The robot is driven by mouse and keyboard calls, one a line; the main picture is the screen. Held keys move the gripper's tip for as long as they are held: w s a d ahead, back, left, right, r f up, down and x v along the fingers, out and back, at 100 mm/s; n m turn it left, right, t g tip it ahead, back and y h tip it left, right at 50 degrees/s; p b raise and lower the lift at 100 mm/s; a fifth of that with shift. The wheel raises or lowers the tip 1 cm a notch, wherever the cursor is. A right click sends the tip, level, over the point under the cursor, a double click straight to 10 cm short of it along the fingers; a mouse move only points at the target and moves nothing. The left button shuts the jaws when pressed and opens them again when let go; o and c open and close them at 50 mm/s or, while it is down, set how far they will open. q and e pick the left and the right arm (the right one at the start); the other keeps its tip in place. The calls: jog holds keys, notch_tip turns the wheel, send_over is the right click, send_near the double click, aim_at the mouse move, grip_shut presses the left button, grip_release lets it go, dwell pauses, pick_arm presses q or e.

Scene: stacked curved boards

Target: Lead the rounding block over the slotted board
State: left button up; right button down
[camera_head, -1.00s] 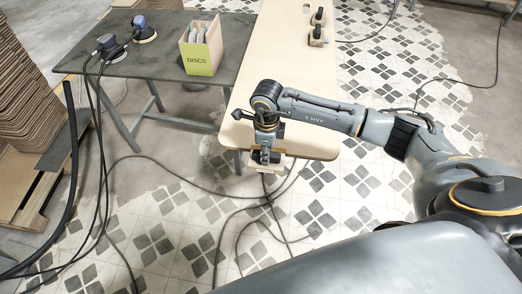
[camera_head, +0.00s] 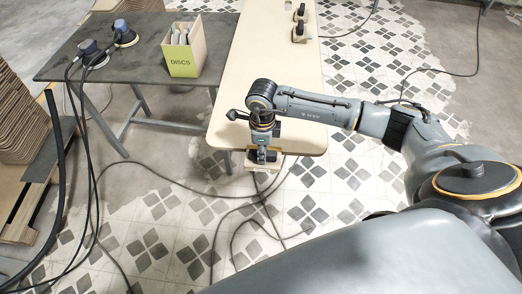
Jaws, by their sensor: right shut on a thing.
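The pale slotted board (camera_head: 268,60) runs away from me as a long flat panel with rounded near corners. My right gripper (camera_head: 262,157) points down at its near end, and the wrist covers part of the edge. The gripper is shut on the rounding block (camera_head: 264,167), whose pale lower part shows just beyond the board's near edge. Whether the block touches the board cannot be told. Slots are not clear at this size. My left gripper is out of view.
A dark table (camera_head: 130,70) at left holds a DISCS box (camera_head: 183,50) and two corded sanders (camera_head: 124,34). Stacked curved boards (camera_head: 25,120) stand far left. Cables (camera_head: 215,195) cross the tiled floor.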

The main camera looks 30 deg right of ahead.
aim_at(276, 153)
jog(key=shift+d, duration=0.1)
jog(key=shift+s+d, duration=0.5)
jog(key=shift+d, duration=0.3)
jog(key=shift+s+d, duration=0.6)
jog(key=shift+d, duration=0.25)
jog(key=shift+s+d, duration=0.55)
jog(key=shift+d, duration=0.25)
jog(key=shift+d, duration=0.1)
jog(key=shift+s+d, duration=0.55)
jog(key=shift+d, duration=0.15)
jog(key=shift+d+b, duration=0.1)
jog(key=shift+b, duration=0.2)
